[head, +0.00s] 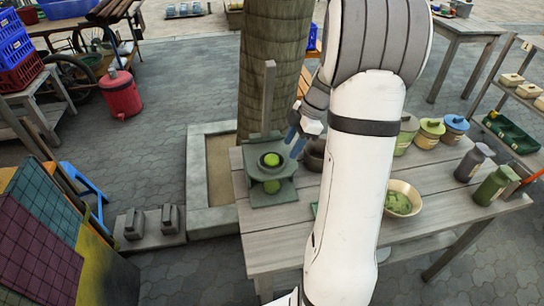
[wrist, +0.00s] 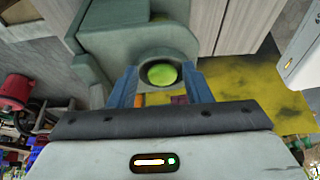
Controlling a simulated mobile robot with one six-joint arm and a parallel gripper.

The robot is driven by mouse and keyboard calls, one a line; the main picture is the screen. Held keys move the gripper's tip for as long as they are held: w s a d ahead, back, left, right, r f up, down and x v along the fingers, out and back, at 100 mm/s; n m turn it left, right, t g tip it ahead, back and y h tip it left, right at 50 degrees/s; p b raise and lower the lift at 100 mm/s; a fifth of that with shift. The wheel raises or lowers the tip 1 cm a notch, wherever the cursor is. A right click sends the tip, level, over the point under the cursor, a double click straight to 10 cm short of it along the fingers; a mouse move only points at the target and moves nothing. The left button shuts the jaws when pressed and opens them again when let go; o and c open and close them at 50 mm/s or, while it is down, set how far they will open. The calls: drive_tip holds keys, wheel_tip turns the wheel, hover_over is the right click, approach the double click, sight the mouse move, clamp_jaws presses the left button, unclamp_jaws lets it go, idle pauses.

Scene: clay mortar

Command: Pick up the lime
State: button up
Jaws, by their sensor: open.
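A bright green lime (head: 271,159) sits in the round dark cup of a grey-green press (head: 268,200) at the left end of the wooden table. A second green shape (head: 272,186) shows lower in the press; I cannot tell what it is. My gripper (head: 293,140), with blue fingers, is just right of the press in the head view. In the wrist view the lime (wrist: 162,74) lies ahead, between the open fingers of my gripper (wrist: 160,84). The fingers look empty, and I cannot tell their distance from the lime.
An upright post (head: 268,95) rises behind the cup. A dark bowl (head: 315,154) stands right of my gripper. A tree trunk (head: 272,60) is behind the table.

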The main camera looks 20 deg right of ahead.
sight(274, 152)
drive_tip(key=shift+w+a, duration=0.1)
drive_tip(key=shift+a, duration=0.55)
drive_tip(key=a, duration=0.3)
drive_tip(key=shift+w+p, duration=0.3)
drive_tip(key=shift+p, duration=0.1)
drive_tip(key=shift+x, duration=1.25)
drive_tip(key=shift+a+f, duration=0.1)
drive_tip(key=shift+f, duration=0.2)
drive_tip(key=c, duration=0.7)
drive_tip(key=shift+r, duration=0.15)
